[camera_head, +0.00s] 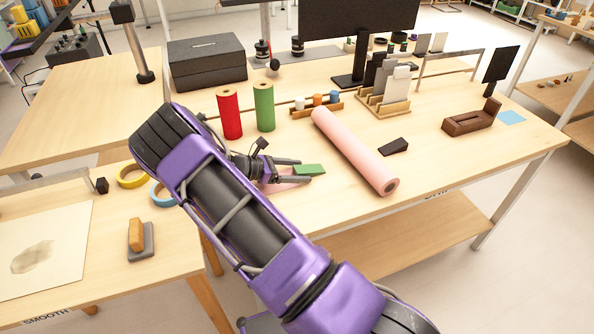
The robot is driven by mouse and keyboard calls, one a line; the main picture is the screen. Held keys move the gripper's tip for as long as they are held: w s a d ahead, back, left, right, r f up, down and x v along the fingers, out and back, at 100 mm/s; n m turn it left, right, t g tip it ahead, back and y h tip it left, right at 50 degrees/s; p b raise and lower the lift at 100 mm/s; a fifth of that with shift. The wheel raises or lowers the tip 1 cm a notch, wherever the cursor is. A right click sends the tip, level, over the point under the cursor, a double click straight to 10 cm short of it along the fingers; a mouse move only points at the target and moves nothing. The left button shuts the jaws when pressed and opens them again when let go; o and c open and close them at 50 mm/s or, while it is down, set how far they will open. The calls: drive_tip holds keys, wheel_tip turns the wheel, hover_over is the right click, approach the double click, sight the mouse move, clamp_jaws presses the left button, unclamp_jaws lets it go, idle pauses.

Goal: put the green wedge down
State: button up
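The green wedge (309,169) shows between the two dark fingers of my gripper (306,170), near the front edge of the wooden table. One finger runs along its far side and the other along its near side. I cannot tell whether both fingers touch it, or whether its underside rests on the table top. My purple arm reaches in from the bottom right and hides part of the table around the gripper's base.
A pink roll (352,148) lies just right of the wedge. A dark wedge (395,146) lies beyond it. Red (229,113) and green (264,107) cylinders stand behind the gripper. A wooden rack (383,103) and a brown holder (470,119) stand farther right. Bare table lies at front right.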

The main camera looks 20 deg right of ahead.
drive_tip(key=shift+r, duration=0.1)
drive_tip(key=shift+a+r, duration=0.15)
drive_tip(key=shift+a, duration=0.05)
drive_tip(key=v, duration=1.1)
drive_tip(key=shift+a, duration=0.3)
